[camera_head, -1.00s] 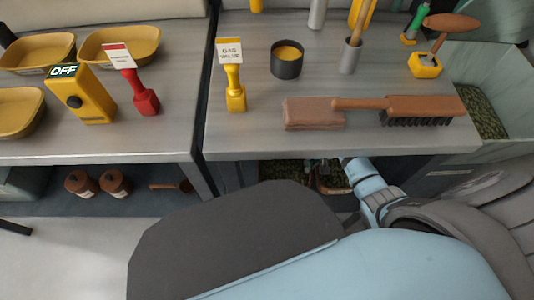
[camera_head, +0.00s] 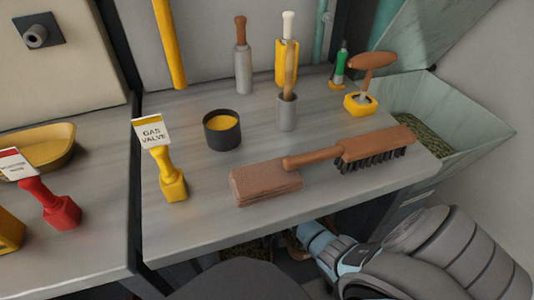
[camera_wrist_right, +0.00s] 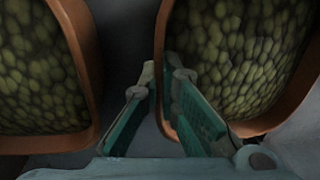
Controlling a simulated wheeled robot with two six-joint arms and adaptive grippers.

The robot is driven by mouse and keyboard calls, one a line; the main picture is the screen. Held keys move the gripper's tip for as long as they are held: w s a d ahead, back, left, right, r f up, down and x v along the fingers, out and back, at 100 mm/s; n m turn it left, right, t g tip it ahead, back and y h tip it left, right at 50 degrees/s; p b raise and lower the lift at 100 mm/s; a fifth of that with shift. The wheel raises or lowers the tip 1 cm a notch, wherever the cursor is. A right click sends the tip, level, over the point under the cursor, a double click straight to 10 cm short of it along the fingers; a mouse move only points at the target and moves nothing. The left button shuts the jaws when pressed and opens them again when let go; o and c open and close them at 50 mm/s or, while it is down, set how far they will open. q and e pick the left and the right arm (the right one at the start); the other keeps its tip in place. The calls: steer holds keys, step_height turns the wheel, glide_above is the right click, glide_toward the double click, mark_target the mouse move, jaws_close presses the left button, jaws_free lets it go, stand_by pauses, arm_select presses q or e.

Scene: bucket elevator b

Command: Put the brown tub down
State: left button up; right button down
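The brown tub (camera_wrist_right: 162,70) is in the right half of the right wrist view, with an orange-brown rim and green pellet-like contents. My right gripper (camera_wrist_right: 161,70) has its fingers on either side of the tub's left wall, one inside and one outside. The tips look closed on this wall. What lies under the tub is hidden. In the head view, my right gripper (camera_head: 292,238) is low under the table's front edge and mostly hidden. My left gripper is not in view.
A second brown tub (camera_wrist_right: 93,70) with green contents stands close on the left in the wrist view. The grey table (camera_head: 215,228) above holds a brown block (camera_head: 265,184), a brush (camera_head: 375,146), a dark pot (camera_head: 222,131) and a yellow gas valve handle (camera_head: 170,178).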

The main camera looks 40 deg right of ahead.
steer(key=shift+w, duration=0.1)
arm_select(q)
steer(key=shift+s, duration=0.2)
arm_select(e)
steer(key=c, duration=1.8)
jaws_free()
